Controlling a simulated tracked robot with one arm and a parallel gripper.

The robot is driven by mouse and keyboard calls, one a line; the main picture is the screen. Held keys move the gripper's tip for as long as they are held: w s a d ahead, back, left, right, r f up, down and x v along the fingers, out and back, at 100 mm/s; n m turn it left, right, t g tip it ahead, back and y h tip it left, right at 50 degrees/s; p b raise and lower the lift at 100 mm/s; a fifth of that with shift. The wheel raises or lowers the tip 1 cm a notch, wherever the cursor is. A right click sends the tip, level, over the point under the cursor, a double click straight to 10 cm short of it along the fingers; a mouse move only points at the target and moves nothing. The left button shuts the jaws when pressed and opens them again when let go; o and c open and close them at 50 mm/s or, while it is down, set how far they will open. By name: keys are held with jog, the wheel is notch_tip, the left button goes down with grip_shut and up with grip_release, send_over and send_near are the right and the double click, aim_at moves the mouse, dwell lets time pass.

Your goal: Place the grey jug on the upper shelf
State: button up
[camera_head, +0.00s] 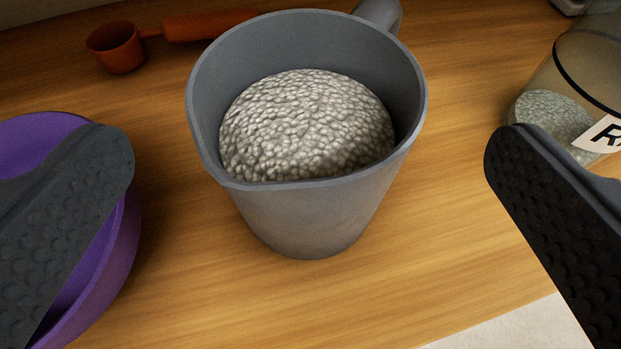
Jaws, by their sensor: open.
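The grey jug (310,215) stands upright on the wooden surface in the middle of the view. It holds a heap of pale, lumpy grains (307,125). Its handle (380,12) is at the far side, partly cut off by the top edge. My gripper (310,148) is open, with one dark finger on each side of the jug and nothing between the fingers touching it that I can see. The jug lies between and beyond the fingertips. The upper shelf cannot be made out in this view.
A purple bowl (125,235) is at the left, partly behind my left finger. An orange measuring scoop (118,50) lies at the back left. A clear container (570,80) with a black band and label stands at the right, behind my right finger. Bare wood (450,240) lies right of the jug.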

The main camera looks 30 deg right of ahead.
jog(key=shift+p+v, duration=0.5)
jog(key=shift+v, duration=2.05)
